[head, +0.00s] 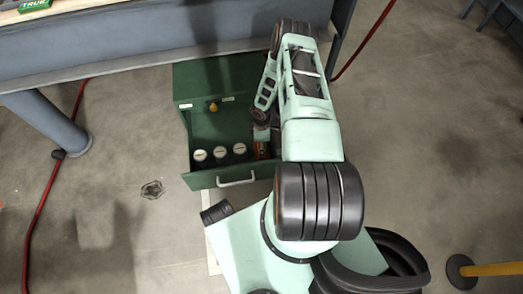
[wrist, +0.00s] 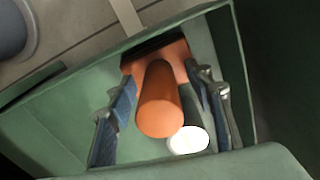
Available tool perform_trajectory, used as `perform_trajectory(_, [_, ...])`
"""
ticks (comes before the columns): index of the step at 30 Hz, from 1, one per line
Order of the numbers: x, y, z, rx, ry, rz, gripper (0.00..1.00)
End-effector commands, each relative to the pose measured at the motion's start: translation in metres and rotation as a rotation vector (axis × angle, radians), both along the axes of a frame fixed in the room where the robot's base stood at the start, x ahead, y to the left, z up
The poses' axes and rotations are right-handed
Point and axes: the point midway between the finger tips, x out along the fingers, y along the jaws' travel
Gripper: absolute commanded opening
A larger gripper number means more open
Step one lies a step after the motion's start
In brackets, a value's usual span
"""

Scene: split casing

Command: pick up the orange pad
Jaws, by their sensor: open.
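The orange pad (wrist: 178,62) shows in the wrist view as a flat orange piece inside the drawer. An orange cylinder (wrist: 158,112) stands out from it toward the camera; I cannot tell whether the two are one piece. In the head view a small orange patch (head: 262,151) shows at the drawer's right side, mostly hidden by my arm. My gripper (wrist: 166,112) is open in the wrist view, one finger on each side of the orange cylinder. I cannot tell whether either finger touches it. A white-ended cylinder (wrist: 188,140) also lies between the fingers, beside the orange one.
The green drawer (head: 207,181) is pulled out of its green cabinet (head: 205,82), with a pale handle in front. Several white-topped cylinders (head: 220,152) stand in a row left of the orange patch. The drawer walls are close around my gripper. A bench (head: 130,52) runs behind.

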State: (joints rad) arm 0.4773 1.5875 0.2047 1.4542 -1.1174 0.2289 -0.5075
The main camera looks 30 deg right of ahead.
Motion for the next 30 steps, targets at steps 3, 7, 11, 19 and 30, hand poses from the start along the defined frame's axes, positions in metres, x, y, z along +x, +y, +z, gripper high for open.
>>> perform_trajectory(3, [0.0009, 0.0001, -0.0061, 0.0, -0.001, 0.0, 0.47])
perform_trajectory(7, [0.0008, 0.0002, -0.0049, 0.0, -0.001, 0.0, 0.47])
perform_trajectory(11, [0.0008, 0.0002, -0.0048, 0.0, -0.001, 0.0, 0.35])
perform_trajectory(19, [0.0008, 0.0002, -0.0047, 0.0, -0.001, 0.001, 0.06])
perform_trajectory(30, [0.0018, -0.0003, 0.0026, -0.001, -0.003, 0.001, 0.0])
